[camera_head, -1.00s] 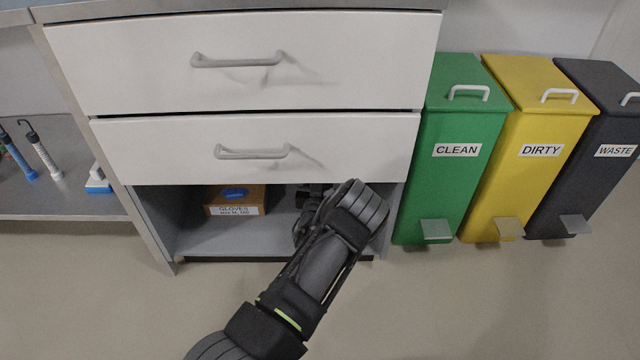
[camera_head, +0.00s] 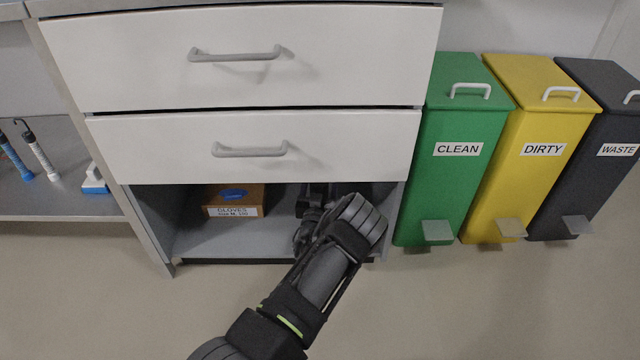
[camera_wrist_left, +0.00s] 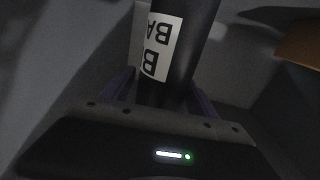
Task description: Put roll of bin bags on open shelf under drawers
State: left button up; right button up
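The roll of bin bags (camera_wrist_left: 197,40) is a black cylinder with a white label with dark lettering, partly readable. It fills the space between the two fingers of my left gripper (camera_wrist_left: 163,95) in the left wrist view, and the gripper looks shut on it. In the head view my left gripper (camera_head: 316,200) reaches into the right half of the open shelf (camera_head: 225,243), under the drawers (camera_head: 255,148). My forearm and wrist hide much of that side, and I cannot clearly make out the roll there. Whether the roll touches the shelf floor cannot be told. My right gripper is not in view.
A box of gloves (camera_head: 235,201) stands at the left inside the shelf; its brown edge seems to show at the wrist view's right. Green (camera_head: 460,190), yellow (camera_head: 525,180) and dark grey (camera_head: 590,160) bins stand right of the cabinet. Both drawers are shut.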

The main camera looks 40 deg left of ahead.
pick_arm(q)
jog(key=shift+r, duration=0.15)
jog(key=shift+s+d+r, duration=0.1)
jog(key=shift+s, duration=0.15)
jog(key=p+v, duration=0.5)
jog(key=v, duration=0.6)
jog(key=shift+s+d, duration=0.15)
jog(key=shift+s, duration=0.1)
